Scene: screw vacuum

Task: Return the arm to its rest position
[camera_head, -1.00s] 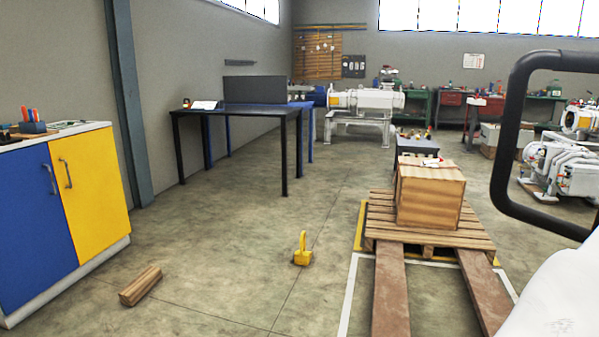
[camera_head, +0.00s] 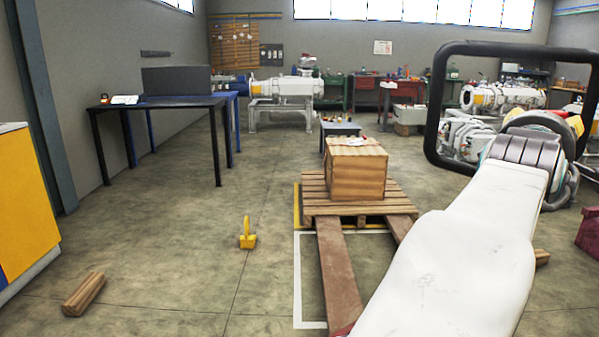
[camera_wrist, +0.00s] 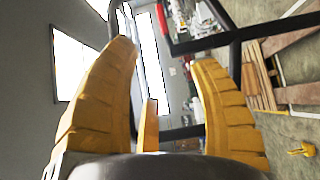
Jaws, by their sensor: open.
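My gripper (camera_wrist: 165,75) shows in the wrist view with its yellow ribbed fingers spread apart. It is open, and nothing is between the fingers. The wrist view is turned on its side, with windows, wall and pallet behind the fingers. In the head view my white arm (camera_head: 455,255) reaches up from the lower right to a dark joint.
A wooden crate (camera_head: 357,170) sits on a pallet (camera_head: 312,196) ahead. A yellow object (camera_head: 247,234) and a wooden block (camera_head: 83,294) lie on the floor. A dark table (camera_head: 180,102) stands at the left wall. A black tubular frame (camera_head: 437,110) is beside my arm.

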